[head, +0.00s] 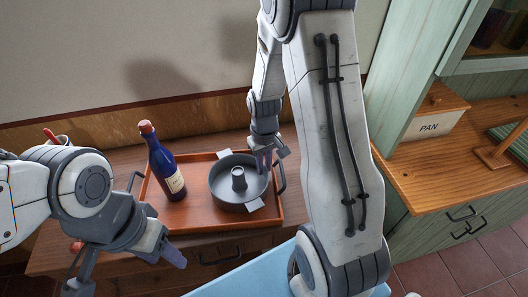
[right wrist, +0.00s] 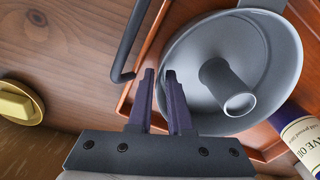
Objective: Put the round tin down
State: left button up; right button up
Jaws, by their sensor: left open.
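The round tin (head: 240,182), grey with a central tube and side tabs, is over the right part of the wooden tray (head: 190,222). It also shows in the right wrist view (right wrist: 200,110). My right gripper (head: 265,165) points down at its far right rim. In the right wrist view its dark fingers (right wrist: 160,78) stand close together on either side of the rim, shut on it. The tin looks level; whether its base touches the tray cannot be told. My left gripper (head: 125,272) is open and empty at the lower left, in front of the tray.
A dark blue bottle (head: 165,165) stands on the tray, left of the tin. The tray has dark handles on a wooden cabinet top (head: 95,165). A PAN box (head: 430,125) sits on the right counter.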

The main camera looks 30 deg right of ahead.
notch_tip(320, 180, up, 11)
jog(key=s+a+r+n, duration=0.2)
jog(key=s+a, duration=0.2)
jog(key=a, duration=0.3)
jog(key=s+a+r+n, duration=0.1)
jog(key=s+a+n, duration=0.1)
jog(key=s+a, duration=0.45)
jog(key=s+a+n+y, duration=0.1)
jog(key=s+a+n, duration=0.2)
jog(key=s+a, duration=0.3)
jog(key=s+r, duration=0.1)
jog(key=s, duration=0.2)
jog(key=shift+s+a, duration=0.15)
jog(key=shift+a, duration=0.05)
